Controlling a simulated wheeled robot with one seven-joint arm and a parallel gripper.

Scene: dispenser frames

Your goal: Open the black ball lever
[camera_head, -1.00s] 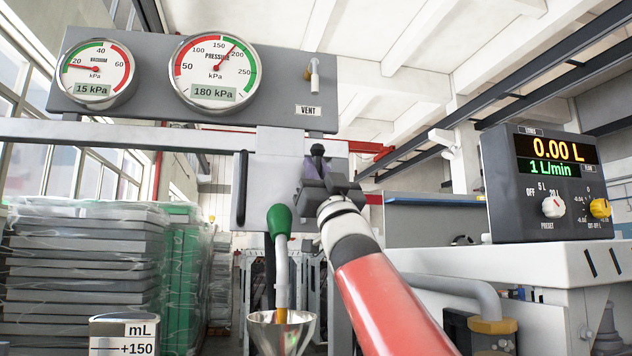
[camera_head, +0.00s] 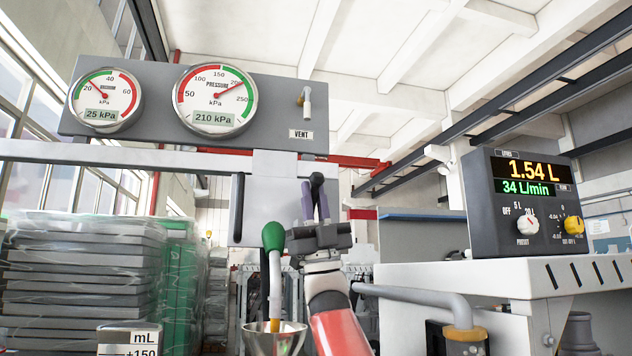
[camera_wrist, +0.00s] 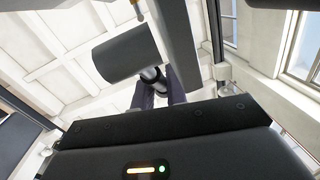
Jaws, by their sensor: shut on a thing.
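The black ball lever (camera_head: 317,180) stands near the centre of the head view, in front of the pale plate, its dark knob pointing up. My gripper (camera_head: 315,203) reaches up to it from below; its purple-grey fingers are shut on the lever, just under the knob. In the wrist view my gripper (camera_wrist: 160,92) has its two fingers around a dark, rounded piece. A large dark cylinder (camera_wrist: 125,48) is close to them; I cannot tell which part it is. The lever's lower part is hidden behind my gripper.
A green ball lever (camera_head: 274,237) is close at the left, above a metal funnel (camera_head: 273,340). A black upright handle (camera_head: 238,208) is farther left. Gauges (camera_head: 214,98) are above. The meter (camera_head: 525,203) at right reads 1.54 L and 34 L/min. Stacked trays (camera_head: 85,275) stand left.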

